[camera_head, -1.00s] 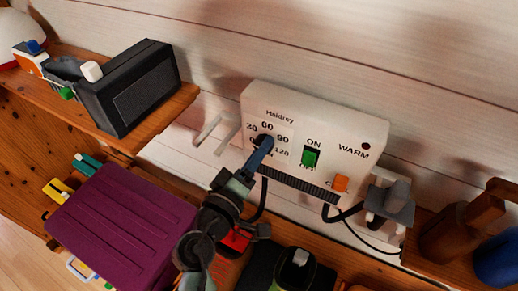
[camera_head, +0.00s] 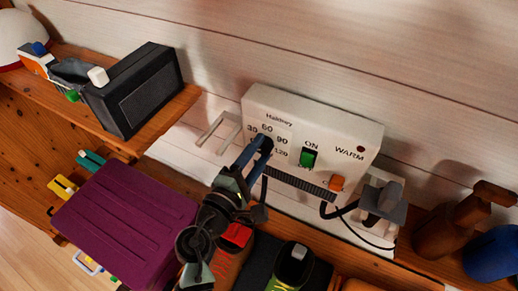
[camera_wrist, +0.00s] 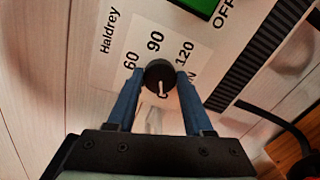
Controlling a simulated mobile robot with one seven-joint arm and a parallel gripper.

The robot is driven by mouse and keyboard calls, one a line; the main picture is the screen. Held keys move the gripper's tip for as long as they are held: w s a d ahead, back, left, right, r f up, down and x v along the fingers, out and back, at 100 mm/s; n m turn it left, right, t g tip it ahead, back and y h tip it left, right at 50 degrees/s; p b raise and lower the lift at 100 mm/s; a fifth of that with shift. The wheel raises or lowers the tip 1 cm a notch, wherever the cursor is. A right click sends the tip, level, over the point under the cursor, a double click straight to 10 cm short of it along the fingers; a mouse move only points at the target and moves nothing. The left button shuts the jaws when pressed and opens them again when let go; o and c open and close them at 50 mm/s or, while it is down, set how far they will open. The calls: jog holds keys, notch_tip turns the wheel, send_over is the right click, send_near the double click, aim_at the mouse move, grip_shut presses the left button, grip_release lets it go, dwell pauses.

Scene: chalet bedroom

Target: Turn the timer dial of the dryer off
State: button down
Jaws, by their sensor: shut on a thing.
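My gripper (camera_wrist: 161,73) is shut on the dial, one blue finger on each side. In the wrist view the dial's white mark points down, away from the 90. In the head view my gripper (camera_head: 262,146) reaches the dial from below and partly hides the dial and its scale.
A plug (camera_head: 381,199) with a dark cable is right of the dryer. A black box (camera_head: 133,90) stands on the upper left shelf. A purple box (camera_head: 125,222) is lower left.

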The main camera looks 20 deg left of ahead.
jog(key=shift+f+n, duration=0.1)
jog(key=shift+n, duration=0.2)
jog(key=shift+c, duration=1.5)
grip_release()
jog(key=shift+s, duration=0.1)
jog(key=b+v, duration=0.3)
jog(key=v, duration=0.9)
jog(key=shift+s+b, duration=0.3)
jog(key=shift+s, duration=0.1)
jog(key=shift+a, duration=0.1)
